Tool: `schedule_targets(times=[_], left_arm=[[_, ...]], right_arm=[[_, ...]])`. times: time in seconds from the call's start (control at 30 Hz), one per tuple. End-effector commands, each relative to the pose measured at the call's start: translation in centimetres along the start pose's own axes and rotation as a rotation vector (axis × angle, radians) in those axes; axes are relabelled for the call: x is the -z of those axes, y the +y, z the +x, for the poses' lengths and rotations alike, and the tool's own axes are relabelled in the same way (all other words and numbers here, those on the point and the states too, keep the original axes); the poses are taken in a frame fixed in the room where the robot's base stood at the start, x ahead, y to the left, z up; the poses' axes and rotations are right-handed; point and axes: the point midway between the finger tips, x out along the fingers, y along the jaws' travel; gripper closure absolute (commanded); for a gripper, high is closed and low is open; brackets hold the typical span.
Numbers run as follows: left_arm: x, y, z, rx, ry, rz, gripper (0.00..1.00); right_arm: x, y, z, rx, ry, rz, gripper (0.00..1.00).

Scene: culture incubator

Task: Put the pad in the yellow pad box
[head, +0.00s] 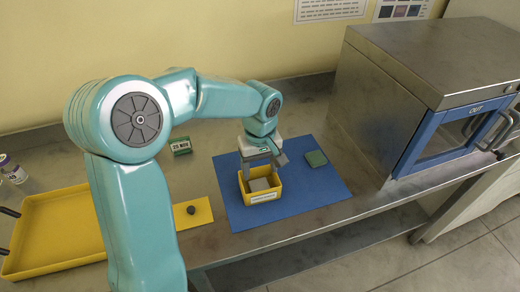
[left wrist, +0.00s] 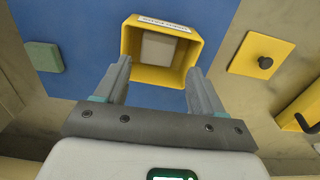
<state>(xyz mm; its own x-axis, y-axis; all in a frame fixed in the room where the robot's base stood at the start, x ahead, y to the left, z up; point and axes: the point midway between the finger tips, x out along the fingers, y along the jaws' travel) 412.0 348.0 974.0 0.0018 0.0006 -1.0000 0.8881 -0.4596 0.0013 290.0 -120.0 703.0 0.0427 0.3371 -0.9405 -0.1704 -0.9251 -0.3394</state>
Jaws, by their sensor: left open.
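The yellow pad box (head: 262,196) stands on a blue mat, with a white label on its front; it also shows in the left wrist view (left wrist: 130,40). A pale grey pad (head: 260,184) lies inside the box, and the left wrist view shows it within the walls (left wrist: 158,46). A green block (head: 316,158) lies on the mat to the right of the box, apart from it. My left gripper (head: 263,162) is open above the box, fingers pointing down, with nothing visible between its fingertips (left wrist: 158,68). My right gripper is not in view.
The blue mat (head: 310,195) has free room right of the box. A yellow plate with a dark knob (head: 196,213) and a yellow tray (head: 60,235) lie to the left. A date block (head: 180,147) stands behind. The incubator (head: 425,90) stands at the right, its door shut.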

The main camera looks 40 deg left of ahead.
Motion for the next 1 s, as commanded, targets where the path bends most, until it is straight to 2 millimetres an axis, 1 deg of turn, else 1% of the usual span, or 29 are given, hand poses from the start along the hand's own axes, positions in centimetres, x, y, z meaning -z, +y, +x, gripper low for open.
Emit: schedule_targets(times=[0.03,0.1,0.2,0.33,0.5,1.0], left_arm=[[0.0,0.1,-1.4,-0.006,0.004,0.0,0.31],[0.0,0.1,-3.0,-0.004,0.002,0.001,0.31],[0.0,0.1,-4.9,-0.003,0.001,0.002,0.31],[0.0,0.0,-6.5,-0.002,0.0,0.0,0.31],[-0.1,0.0,-7.2,-0.001,-0.001,0.0,0.31],[0.0,0.0,-7.1,0.0,-0.001,0.0,0.31]], right_arm=[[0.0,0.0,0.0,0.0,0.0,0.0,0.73],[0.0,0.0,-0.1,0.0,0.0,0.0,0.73],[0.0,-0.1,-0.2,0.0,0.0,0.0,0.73],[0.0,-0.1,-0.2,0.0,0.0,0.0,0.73],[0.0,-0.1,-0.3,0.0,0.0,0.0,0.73],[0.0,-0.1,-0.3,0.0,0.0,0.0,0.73]])
